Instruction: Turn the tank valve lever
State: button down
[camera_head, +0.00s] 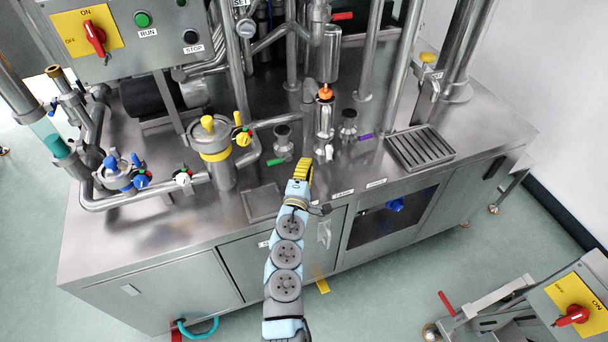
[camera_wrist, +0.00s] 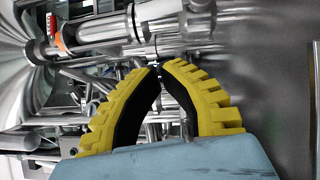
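Several small coloured valve levers show in the head view; I cannot tell which one is the tank valve lever. A green lever (camera_head: 275,161) and a purple lever (camera_head: 365,136) sit beside small round fittings on the steel deck. A red lever (camera_head: 342,15) is at the top. A yellow-handled valve (camera_head: 242,130) stands by a yellow-banded canister (camera_head: 215,152). My gripper (camera_head: 304,165) is over the front of the deck, right of the green lever and apart from it. In the wrist view its yellow fingers (camera_wrist: 158,68) meet at the tips, with nothing seen between them.
An upright orange-capped cylinder (camera_head: 325,115) stands just beyond my gripper. A slotted drain tray (camera_head: 420,147) lies to the right. Vertical pipes crowd the back. A control panel with a red switch (camera_head: 94,36) is at upper left, and blue-handled valves (camera_head: 115,172) are below it.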

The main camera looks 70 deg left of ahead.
aim_at(329, 155)
jog(key=shift+w+a+r, duration=0.1)
jog(key=shift+w+a, duration=0.15)
jog(key=shift+w, duration=0.5)
jog(key=shift+w+a+r, duration=0.15)
jog(key=shift+w+a, duration=0.15)
jog(key=shift+w, duration=0.5)
jog(key=shift+w+a+r, duration=0.1)
jog(key=shift+w+a, duration=0.15)
jog(key=shift+w, duration=0.5)
jog(key=w+r+m+p, duration=0.1)
jog(key=p, duration=0.3)
jog(key=shift+w+h+p, duration=0.3)
jog(key=shift+h+p, duration=0.05)
jog(key=shift+h, duration=0.05)
jog(key=shift+m, duration=0.3)
jog(key=shift+f, duration=0.2)
jog(key=shift+s, duration=0.1)
